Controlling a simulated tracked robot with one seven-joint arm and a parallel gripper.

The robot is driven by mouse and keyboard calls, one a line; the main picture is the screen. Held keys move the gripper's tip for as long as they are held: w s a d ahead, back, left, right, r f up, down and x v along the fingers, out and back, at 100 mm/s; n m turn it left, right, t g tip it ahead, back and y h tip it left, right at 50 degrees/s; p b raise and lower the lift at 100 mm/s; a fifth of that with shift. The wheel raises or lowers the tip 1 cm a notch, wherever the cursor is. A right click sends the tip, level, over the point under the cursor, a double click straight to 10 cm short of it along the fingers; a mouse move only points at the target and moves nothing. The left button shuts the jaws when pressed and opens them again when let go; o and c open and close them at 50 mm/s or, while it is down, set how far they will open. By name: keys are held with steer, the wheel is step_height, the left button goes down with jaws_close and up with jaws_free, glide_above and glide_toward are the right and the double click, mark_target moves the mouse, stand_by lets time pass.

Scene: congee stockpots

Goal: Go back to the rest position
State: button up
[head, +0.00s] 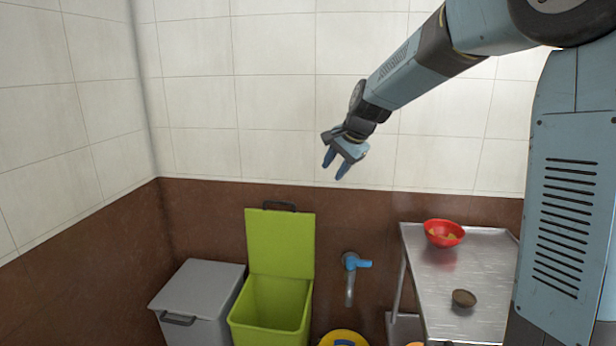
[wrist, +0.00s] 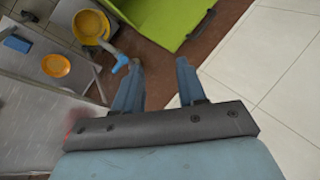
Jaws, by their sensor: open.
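My gripper (head: 336,164) hangs in the air in front of the tiled wall in the head view, fingers pointing down and a little left. Its two blue fingers are apart with nothing between them. In the wrist view my gripper (wrist: 157,80) also shows open and empty, with the brown wall band and white tiles beyond it. My arm reaches in from the upper right of the head view.
Below stand a green bin (head: 270,300) with its lid up, a closed grey bin (head: 200,295) and a blue-handled tap (head: 352,265). A metal table (head: 480,265) at right holds a red bowl (head: 444,233) and a brown object (head: 463,298). Air around my gripper is clear.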

steer(key=s+d+n+h, duration=0.1)
steer(key=s+d, duration=0.4)
steer(key=s, duration=0.6)
steer(key=s+d+n+h, duration=0.1)
steer(key=s+d+n, duration=0.3)
steer(key=s, duration=0.8)
steer(key=s+d+n+h, duration=0.2)
steer(key=s+d, duration=0.5)
steer(key=s, duration=0.5)
steer(key=shift+d+n+t, duration=0.15)
steer(key=shift+n+t, duration=0.25)
steer(key=shift+n, duration=0.2)
